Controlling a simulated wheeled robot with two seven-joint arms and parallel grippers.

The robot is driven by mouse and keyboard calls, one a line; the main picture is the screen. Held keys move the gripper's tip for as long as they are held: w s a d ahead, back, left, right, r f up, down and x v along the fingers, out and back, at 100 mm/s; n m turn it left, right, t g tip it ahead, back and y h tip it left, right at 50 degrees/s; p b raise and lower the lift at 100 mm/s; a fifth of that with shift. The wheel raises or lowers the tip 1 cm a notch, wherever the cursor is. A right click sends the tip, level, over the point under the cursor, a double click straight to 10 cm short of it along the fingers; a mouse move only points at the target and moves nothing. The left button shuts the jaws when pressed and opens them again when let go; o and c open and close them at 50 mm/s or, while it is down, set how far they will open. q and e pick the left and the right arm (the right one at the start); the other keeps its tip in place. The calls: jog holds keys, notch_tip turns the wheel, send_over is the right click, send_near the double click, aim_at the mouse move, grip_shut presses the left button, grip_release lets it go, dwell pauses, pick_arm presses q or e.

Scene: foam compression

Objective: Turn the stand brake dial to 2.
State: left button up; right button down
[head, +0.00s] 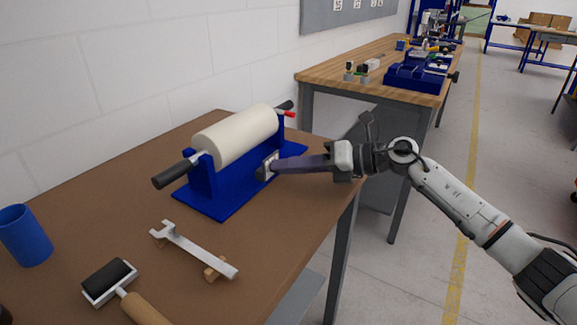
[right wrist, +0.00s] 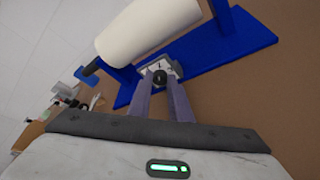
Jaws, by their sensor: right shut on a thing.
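The blue stand (head: 205,185) holds a cream foam roll (head: 236,134) lying across its two uprights on the brown table. A pale dial plate (head: 266,165) sits on the stand's near side, low between the uprights. My right gripper (head: 272,167) reaches in from the right at the plate. In the right wrist view, my right gripper (right wrist: 161,80) has its long fingers shut on the small dark brake dial (right wrist: 160,76) in front of the plate (right wrist: 173,70). The plate's markings are too small to read, so the setting cannot be told. My left gripper is not in view.
The roll's black handle (head: 172,174) sticks out left. Another workbench (head: 350,66) stands behind.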

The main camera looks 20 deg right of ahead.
dwell(0.5)
jog(key=c, duration=1.6)
grip_release()
jog(key=b+v, duration=0.1)
jog(key=v, duration=0.8)
jog(key=shift+f, duration=0.2)
jog(key=shift+s+d+r, duration=0.25)
jog(key=shift+s+d, duration=0.15)
jog(key=shift+d, duration=0.1)
jog(key=shift+r, duration=0.1)
